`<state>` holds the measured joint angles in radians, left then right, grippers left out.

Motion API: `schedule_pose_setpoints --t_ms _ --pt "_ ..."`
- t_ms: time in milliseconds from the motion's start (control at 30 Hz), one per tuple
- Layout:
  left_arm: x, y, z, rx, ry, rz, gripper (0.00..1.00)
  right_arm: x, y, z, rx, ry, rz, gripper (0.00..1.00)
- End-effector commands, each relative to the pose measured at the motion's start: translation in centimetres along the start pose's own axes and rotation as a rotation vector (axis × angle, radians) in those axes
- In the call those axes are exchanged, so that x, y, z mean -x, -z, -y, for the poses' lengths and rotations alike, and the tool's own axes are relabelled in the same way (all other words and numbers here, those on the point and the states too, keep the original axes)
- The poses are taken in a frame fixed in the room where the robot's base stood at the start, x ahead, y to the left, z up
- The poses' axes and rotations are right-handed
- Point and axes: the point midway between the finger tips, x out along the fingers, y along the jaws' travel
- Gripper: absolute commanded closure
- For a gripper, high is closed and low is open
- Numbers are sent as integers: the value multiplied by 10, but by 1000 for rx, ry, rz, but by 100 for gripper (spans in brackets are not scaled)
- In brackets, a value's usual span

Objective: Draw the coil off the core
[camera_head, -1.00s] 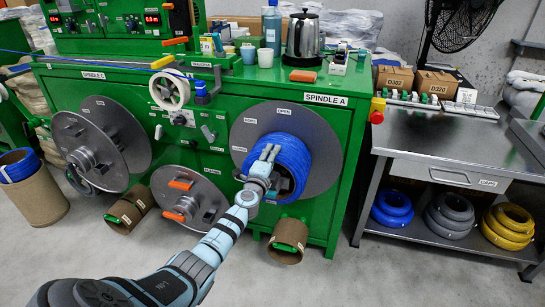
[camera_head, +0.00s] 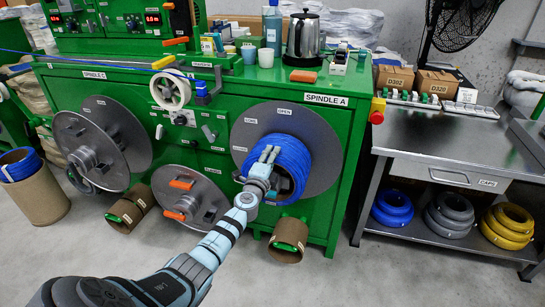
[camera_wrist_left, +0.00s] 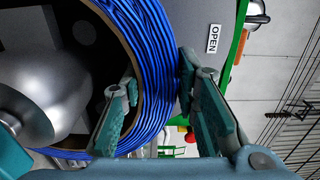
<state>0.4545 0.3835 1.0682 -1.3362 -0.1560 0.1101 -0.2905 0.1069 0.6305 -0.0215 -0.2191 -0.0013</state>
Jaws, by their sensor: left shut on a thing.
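The blue coil (camera_head: 292,158) sits on Spindle A, in front of a round grey flange plate (camera_head: 322,150). In the left wrist view the coil (camera_wrist_left: 150,45) is a thick ring of blue windings with a brown inner edge. A dark opening and a shiny metal hub (camera_wrist_left: 45,85) show inside it. My left gripper (camera_head: 268,154) reaches the coil's front from below. In the left wrist view its fingers (camera_wrist_left: 160,92) straddle the coil's wall, one at the inner side and one outside, shut on it. The core is mostly hidden. My right gripper is not in view.
Left of Spindle A are Spindle C's grey disc (camera_head: 103,140) and a lower disc with orange handles (camera_head: 190,197). Cardboard tubes (camera_head: 288,240) lie on the floor below. A steel bench (camera_head: 450,140) stands at the right, with coils on its lower shelf.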

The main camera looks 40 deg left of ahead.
Motion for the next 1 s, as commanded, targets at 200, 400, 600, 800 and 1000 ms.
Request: schedule_pose_setpoints --t_ms 200,400,600,800,1000 --pt "3 0 4 0 5 0 100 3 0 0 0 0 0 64" --pt "6 0 4 -1 6 -1 100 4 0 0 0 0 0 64" --pt "8 0 4 -1 5 -1 100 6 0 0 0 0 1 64" --pt "11 0 4 -1 5 -1 100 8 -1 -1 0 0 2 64" --pt "11 0 3 -1 5 -1 100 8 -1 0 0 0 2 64"
